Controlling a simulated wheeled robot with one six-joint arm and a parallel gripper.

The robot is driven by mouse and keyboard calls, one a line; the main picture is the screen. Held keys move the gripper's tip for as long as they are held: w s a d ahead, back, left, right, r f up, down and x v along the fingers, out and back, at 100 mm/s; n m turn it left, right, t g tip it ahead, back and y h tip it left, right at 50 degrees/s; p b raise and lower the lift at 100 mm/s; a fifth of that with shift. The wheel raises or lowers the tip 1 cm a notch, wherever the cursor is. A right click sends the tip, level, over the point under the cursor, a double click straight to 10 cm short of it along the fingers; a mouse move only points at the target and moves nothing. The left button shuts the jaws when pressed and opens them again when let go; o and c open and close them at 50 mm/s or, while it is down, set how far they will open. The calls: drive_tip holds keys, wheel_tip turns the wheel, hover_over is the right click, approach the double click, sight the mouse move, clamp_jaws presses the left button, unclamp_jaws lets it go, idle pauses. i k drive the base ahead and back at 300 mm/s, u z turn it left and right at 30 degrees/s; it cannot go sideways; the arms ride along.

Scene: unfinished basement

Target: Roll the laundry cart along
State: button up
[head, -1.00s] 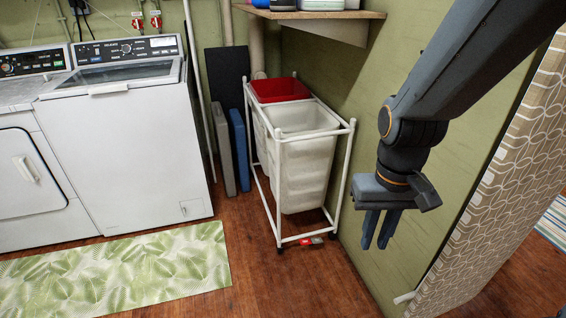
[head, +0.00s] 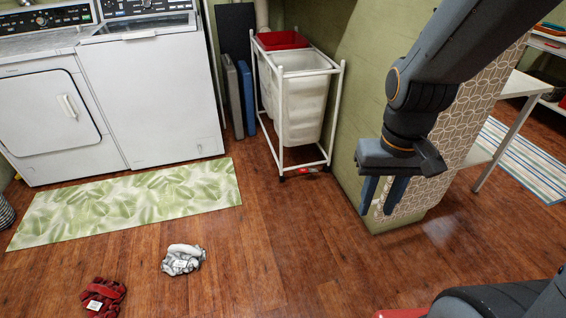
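The laundry cart (head: 339,112) is a white tubular frame on small dark casters, holding a white bin and, behind it, a red bin. It stands upright against the green wall, right of the washer. My gripper (head: 381,196) hangs to the right of the cart and nearer to me, fingers pointing down with a narrow gap between them. Nothing shows between the fingers, and it is apart from the cart. A small red and grey item (head: 304,171) lies on the floor by the cart's front foot.
A leaf-patterned mat (head: 130,200) lies before the white washer (head: 155,95). A grey cloth bundle (head: 183,259) and a red one (head: 103,297) lie on the floor. Blue and grey panels lean left of the cart. A patterned wall end and white table stand right. The middle floor is clear.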

sight(295, 79)
drive_tip(key=k, duration=0.2)
drive_tip(key=u, duration=0.85)
drive_tip(key=i, duration=1.4)
drive_tip(key=z, duration=0.4)
